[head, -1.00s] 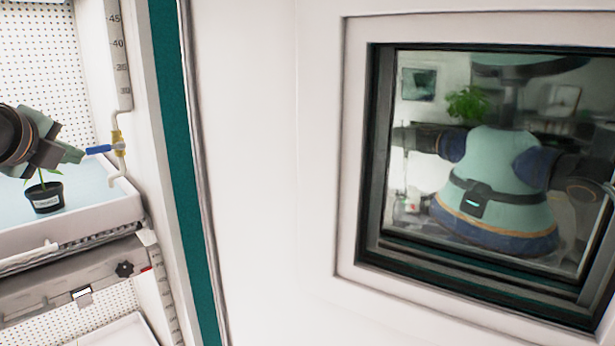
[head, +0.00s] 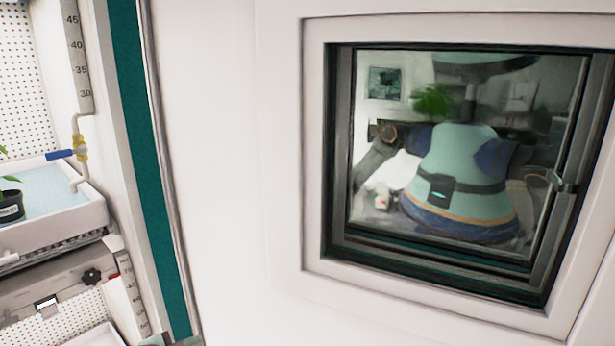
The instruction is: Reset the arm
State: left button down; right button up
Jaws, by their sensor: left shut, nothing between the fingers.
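Only a small grey-green part of my left gripper (head: 172,340) shows at the bottom edge, below the chamber's green door seal. It looks shut and empty; most of it is cut off by the frame. My right gripper is not directly in view. The window (head: 450,150) on the right reflects my own green and blue body and arms, but no gripper is clear in it.
The open chamber at the left has a white tray (head: 60,222) with a potted plant (head: 10,206) and a tap with a blue handle (head: 60,155). A black knob (head: 92,276) sits below. The white door panel (head: 225,170) fills the middle.

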pick_arm(q)
jog(key=s+d+f+n, duration=0.2)
jog(key=s+f+n, duration=0.2)
jog(key=s+f, duration=0.3)
jog(key=s+d+f+n+g, duration=0.1)
jog(key=s+d+f+n, duration=0.1)
jog(key=s+f, duration=0.5)
jog(key=s+d+f+n, duration=0.2)
jog(key=s+f+n, duration=0.3)
jog(key=s+f, duration=0.3)
jog(key=s, duration=0.4)
jog(key=shift+n+g, duration=0.3)
